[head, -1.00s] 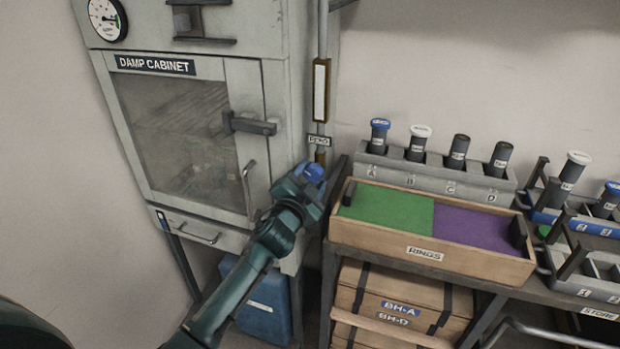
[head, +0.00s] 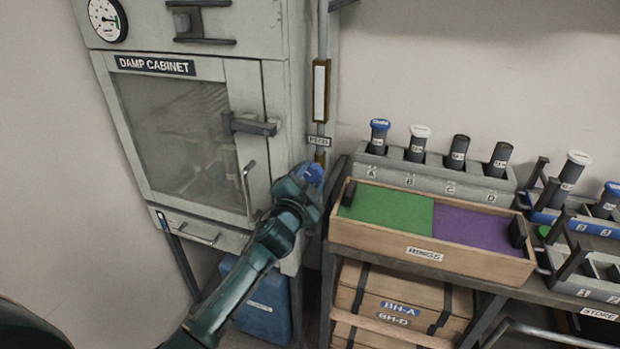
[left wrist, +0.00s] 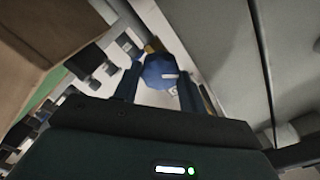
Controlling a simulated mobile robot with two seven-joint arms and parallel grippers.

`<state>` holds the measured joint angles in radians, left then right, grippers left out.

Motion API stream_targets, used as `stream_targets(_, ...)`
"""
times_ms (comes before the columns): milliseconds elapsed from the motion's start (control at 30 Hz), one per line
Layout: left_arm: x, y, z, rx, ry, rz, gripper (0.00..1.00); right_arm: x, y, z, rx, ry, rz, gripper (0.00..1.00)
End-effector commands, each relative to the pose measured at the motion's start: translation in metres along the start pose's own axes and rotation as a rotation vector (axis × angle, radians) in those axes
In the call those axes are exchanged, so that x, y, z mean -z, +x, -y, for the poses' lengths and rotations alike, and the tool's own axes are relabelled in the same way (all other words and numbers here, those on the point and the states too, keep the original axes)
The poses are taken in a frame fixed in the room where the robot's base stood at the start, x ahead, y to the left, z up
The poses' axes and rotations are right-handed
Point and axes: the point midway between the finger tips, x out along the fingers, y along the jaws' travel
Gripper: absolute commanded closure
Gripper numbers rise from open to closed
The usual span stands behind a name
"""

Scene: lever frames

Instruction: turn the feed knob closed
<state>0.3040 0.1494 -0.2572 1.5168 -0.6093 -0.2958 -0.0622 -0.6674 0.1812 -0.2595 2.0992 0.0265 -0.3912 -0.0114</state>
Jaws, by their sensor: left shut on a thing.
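The blue feed knob (head: 311,171) sits low on the pipe at the right side of the damp cabinet, under a small label plate (head: 319,141). My left gripper (head: 308,178) is at the knob and shut on it. In the left wrist view the knob (left wrist: 160,72) lies between the two dark fingers (left wrist: 158,88), and a pale mark shows on its face. The gripper hides part of the knob in the head view. My right gripper is not in view.
The damp cabinet (head: 262,165) stands close on the left, with a door handle (head: 248,190) jutting out. A wooden rings tray (head: 385,231) and a rack (head: 440,182) of several dark tubes stand close on the right. A blue container (head: 262,300) is below.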

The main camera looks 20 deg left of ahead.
Motion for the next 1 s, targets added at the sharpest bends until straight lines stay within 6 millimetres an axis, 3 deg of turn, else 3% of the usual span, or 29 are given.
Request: stream_targets(1000, -0.0007, -0.0001, -0.001, -0.001, 0.845, 0.001, 0.81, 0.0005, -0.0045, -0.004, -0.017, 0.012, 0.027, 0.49)
